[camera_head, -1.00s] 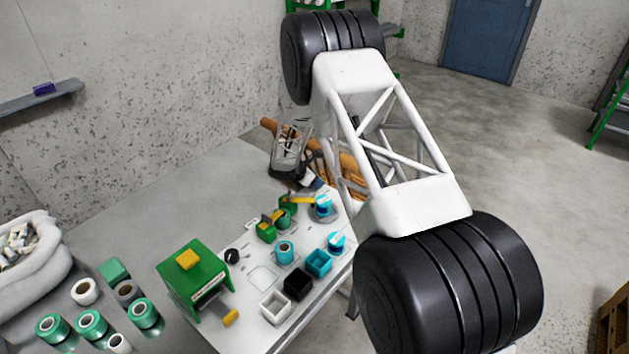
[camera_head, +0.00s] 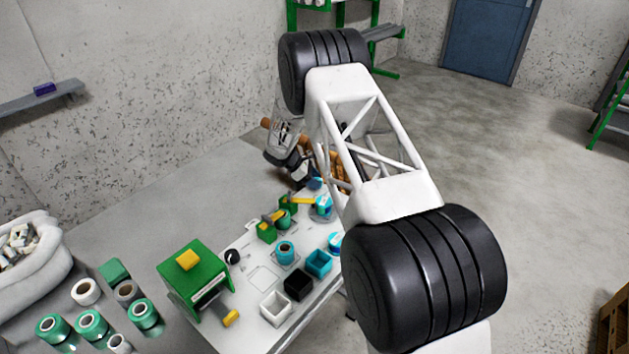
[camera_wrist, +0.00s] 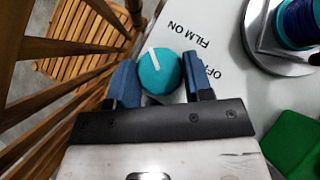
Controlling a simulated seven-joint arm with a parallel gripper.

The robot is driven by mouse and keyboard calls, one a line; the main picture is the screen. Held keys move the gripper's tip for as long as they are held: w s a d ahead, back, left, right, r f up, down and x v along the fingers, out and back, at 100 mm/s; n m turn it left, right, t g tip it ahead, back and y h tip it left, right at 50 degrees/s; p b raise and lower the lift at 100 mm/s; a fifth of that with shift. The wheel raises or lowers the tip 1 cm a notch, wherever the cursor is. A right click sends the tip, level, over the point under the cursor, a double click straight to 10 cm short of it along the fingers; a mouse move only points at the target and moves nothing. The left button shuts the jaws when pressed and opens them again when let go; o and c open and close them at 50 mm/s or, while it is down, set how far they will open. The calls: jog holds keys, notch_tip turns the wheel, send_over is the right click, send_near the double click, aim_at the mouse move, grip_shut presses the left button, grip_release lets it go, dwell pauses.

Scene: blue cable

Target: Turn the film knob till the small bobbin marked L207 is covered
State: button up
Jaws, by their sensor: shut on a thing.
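The film knob (camera_wrist: 160,74) is round and teal with a white pointer line, seen in the wrist view. My gripper (camera_wrist: 160,68) is shut on it, one blue finger on each side. The line points toward the top of the picture, slightly left. Upside-down lettering "FILM ON" (camera_wrist: 188,32) and "OFF" (camera_wrist: 213,73) is printed right of the knob. A blue-wound bobbin (camera_wrist: 297,22) stands on a round metal plate at upper right, cut by the frame edge. I can read no L207 mark and see no film clearly. In the head view, my arm partly hides the knob area.
A slatted wooden chair (camera_wrist: 85,35) stands close left of the knob, beyond the table edge. The white table (camera_head: 262,280) also holds a green machine (camera_head: 195,272), white, black and teal bins, and green blocks. Several green spools (camera_head: 90,325) stand at front left.

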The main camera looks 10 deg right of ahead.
jog(key=shift+m+g, duration=0.8)
jog(key=shift+m, duration=0.3)
jog(key=o, duration=0.9)
jog(key=shift+w+a+r, duration=0.1)
jog(key=shift+v, duration=3.75)
jog(key=shift+r, duration=0.1)
